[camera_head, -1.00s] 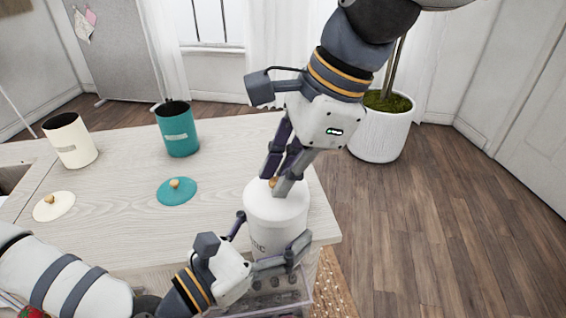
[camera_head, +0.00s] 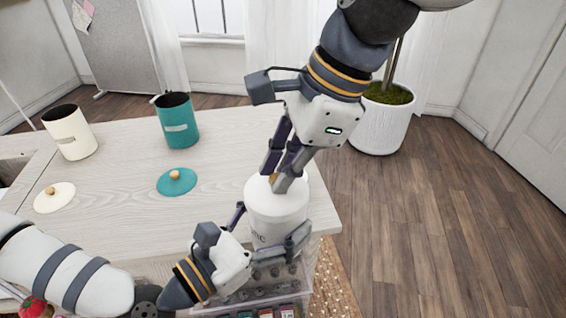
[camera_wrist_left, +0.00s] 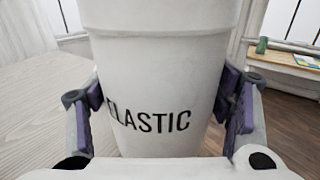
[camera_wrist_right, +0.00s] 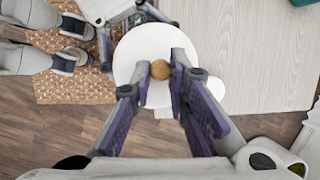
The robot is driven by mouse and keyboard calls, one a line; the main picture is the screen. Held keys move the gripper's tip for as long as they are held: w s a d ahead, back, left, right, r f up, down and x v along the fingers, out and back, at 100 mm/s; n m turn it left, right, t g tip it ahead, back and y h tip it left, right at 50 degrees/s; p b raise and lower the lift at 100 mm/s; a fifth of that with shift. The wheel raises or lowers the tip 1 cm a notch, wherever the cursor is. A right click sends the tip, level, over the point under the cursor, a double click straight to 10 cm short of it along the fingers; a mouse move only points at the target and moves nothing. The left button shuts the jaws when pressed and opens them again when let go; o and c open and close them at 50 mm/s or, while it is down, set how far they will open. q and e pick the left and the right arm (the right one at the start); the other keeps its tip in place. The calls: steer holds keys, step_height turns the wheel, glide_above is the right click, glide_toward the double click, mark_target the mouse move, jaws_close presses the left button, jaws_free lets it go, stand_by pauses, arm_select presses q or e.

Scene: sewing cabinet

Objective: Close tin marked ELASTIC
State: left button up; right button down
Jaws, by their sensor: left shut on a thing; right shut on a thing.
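The white tin marked ELASTIC (camera_head: 277,228) stands upright at the table's front right corner. Its label reads clearly in the left wrist view (camera_wrist_left: 160,90). My left gripper (camera_head: 270,236) is shut around the tin's body, one finger on each side. The white lid (camera_head: 262,196) sits on top of the tin and looks level; whether it is fully seated I cannot tell. My right gripper (camera_head: 277,178) comes from above and is shut on the lid's round wooden knob (camera_wrist_right: 160,69). In the right wrist view the white lid (camera_wrist_right: 137,50) covers the tin's mouth.
An open cream tin (camera_head: 73,140) and an open teal tin (camera_head: 178,132) stand farther back. The cream lid (camera_head: 62,203) and teal lid (camera_head: 184,187) lie flat on the table (camera_head: 118,222). A clear tray (camera_head: 262,297) of small items is below the front edge.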

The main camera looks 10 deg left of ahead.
steer(key=shift+f, duration=0.15)
steer(key=c, duration=1.5)
jaws_free()
steer(key=shift+o, duration=0.2)
steer(key=v, duration=1.2)
